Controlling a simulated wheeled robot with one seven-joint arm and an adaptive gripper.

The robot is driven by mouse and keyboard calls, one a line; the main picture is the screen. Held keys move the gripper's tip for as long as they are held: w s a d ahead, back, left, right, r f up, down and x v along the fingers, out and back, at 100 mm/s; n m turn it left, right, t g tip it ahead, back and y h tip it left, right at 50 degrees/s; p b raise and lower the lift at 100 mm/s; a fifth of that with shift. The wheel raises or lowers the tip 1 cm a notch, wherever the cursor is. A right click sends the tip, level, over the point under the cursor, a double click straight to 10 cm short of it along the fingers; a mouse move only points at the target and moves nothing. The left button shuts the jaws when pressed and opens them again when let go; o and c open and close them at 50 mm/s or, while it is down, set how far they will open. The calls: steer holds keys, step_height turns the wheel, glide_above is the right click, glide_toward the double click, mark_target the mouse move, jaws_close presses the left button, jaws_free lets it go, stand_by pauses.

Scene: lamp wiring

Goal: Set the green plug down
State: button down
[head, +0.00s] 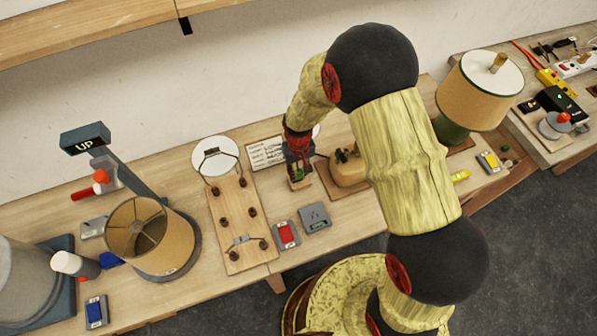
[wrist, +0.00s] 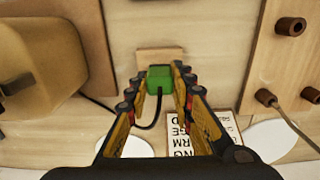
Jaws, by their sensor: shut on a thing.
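The green plug (wrist: 160,79) sits between the fingertips of my gripper (wrist: 161,85) in the wrist view. My gripper is shut on it. A black cord hangs from the plug and curves down in that view. A small light wood block (wrist: 160,56) shows just beyond the plug; I cannot tell whether the plug touches it. In the head view my gripper (head: 299,165) is over the middle of the wooden table, with a bit of the green plug (head: 298,174) showing below it.
A pegged wooden board (head: 235,205) stands left of my gripper. A tan lamp base (head: 348,170) on a board stands close to its right. A printed card (head: 265,152) lies behind. A red-topped box (head: 286,234) and a grey box (head: 315,217) sit near the front edge.

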steer(key=shift+f, duration=0.4)
steer(key=shift+f+b, duration=0.25)
steer(key=shift+b, duration=0.1)
steer(key=c, duration=1.5)
jaws_free()
steer(key=shift+c, duration=0.2)
steer(key=shift+r, duration=0.1)
